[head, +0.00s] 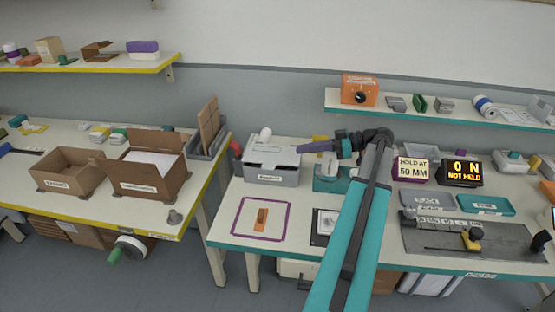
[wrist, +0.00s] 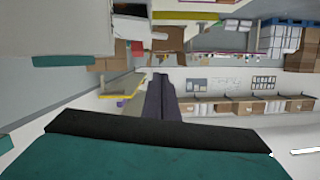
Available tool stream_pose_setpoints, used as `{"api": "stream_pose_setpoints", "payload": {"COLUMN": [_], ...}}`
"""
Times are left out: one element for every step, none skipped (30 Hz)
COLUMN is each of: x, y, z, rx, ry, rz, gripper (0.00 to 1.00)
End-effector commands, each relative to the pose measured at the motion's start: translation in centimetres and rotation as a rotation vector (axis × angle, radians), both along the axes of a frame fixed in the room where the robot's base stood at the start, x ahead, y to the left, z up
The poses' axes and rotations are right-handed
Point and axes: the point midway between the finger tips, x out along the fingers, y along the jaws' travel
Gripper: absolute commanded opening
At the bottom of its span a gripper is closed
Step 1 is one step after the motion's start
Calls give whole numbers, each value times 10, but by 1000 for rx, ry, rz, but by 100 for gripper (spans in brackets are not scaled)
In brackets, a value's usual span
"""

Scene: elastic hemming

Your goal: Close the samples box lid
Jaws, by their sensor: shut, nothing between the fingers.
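The samples box seems to be the grey box (head: 262,177) with a small white label on its front, at the left end of the teal-edged bench. Its pale grey lid (head: 268,156) lies roughly flat across the top. I cannot tell whether it is fully seated. My gripper (head: 299,149) points left, with its tips at the lid's right side; I cannot tell whether they touch it. The dark fingers are together and empty, and they also show in the wrist view (wrist: 160,95). The box is not recognisable in the wrist view.
A teal device (head: 328,183) stands right of the box, under my wrist. A purple-outlined square with an orange item (head: 261,219) lies in front. Open cardboard boxes (head: 152,180) stand on the left table. A wall shelf (head: 440,113) hangs at the right, behind my arm.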

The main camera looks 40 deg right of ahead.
Motion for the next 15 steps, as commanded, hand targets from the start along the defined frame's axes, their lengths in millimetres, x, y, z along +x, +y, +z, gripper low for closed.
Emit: {"api": "stream_pose_setpoints", "payload": {"x": [0, 0, 0, 0, 0, 0, 0, 0, 1, 2, 2, 4, 5, 7, 9], "y": [0, 0, 0, 0, 0, 0, 0, 0, 1, 1, 2, 3, 4, 6, 8], "z": [-1, -1, -1, -1, -1, -1, -1, -1, -1, -1, -1, -1, -1, -2, -2], "rx": [0, 0, 0, 0, 0, 0, 0, 0, 0, 1, 1, 1, 1, 1, 2], "ry": [0, 0, 0, 0, 0, 0, 0, 0, 0, 1, 1, 1, 1, 1, 1], "rz": [0, 0, 0, 0, 0, 0, 0, 0, 0, 1, 1, 1, 1, 1, 1], "gripper": [0, 0, 0, 0, 0, 0, 0, 0, 0, 0, 0, 0, 0, 0, 0]}}
